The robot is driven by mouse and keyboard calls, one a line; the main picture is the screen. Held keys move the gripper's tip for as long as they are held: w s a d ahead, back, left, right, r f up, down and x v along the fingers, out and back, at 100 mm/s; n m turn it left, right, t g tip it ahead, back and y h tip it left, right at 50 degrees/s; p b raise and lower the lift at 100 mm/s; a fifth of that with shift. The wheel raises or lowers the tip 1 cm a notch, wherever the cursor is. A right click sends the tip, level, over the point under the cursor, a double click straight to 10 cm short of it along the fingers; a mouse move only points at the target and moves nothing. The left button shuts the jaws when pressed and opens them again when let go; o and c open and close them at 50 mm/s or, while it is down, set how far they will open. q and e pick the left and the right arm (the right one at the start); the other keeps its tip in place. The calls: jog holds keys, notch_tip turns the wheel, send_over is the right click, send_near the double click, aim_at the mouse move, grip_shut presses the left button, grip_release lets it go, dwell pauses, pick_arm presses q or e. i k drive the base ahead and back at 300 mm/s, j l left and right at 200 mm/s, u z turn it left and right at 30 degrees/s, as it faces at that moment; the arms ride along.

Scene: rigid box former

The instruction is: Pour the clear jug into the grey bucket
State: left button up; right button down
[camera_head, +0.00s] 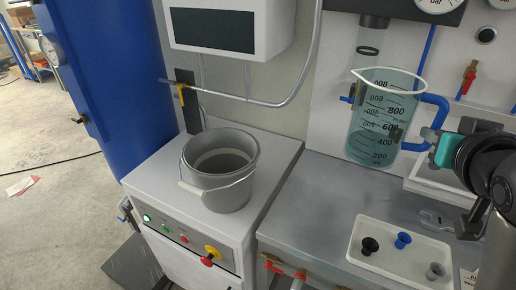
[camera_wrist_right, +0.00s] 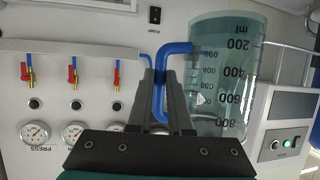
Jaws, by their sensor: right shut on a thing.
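The clear jug (camera_head: 380,100), teal-tinted with black volume marks and a blue handle (camera_head: 436,118), is upright over the back of the grey bench. Darker liquid seems to fill its lower part. I cannot tell whether its base touches the bench. My right gripper (camera_head: 424,143) is shut on the blue handle, to the right of the jug. In the right wrist view the jug (camera_wrist_right: 232,80) appears upside down, beside the fingers (camera_wrist_right: 172,85). The grey bucket (camera_head: 222,180) stands upright on the cabinet to the left, its handle hanging down in front. My left gripper is not in view.
A white tray (camera_head: 386,277) with black, blue and grey stoppers lies at the bench front. The white cabinet (camera_head: 265,150) has buttons on its front. A white box (camera_head: 225,45) and a pipe hang above the bucket. Gauges and red-handled valves (camera_wrist_right: 72,72) line the back panel.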

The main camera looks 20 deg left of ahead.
aim_at(220, 162)
jog(key=k+j+z, duration=0.2)
jog(key=k+j, duration=0.2)
jog(key=j, duration=0.25)
jog(key=k+j+z, duration=0.2)
jog(key=k+j, duration=0.25)
jog(key=j, duration=0.15)
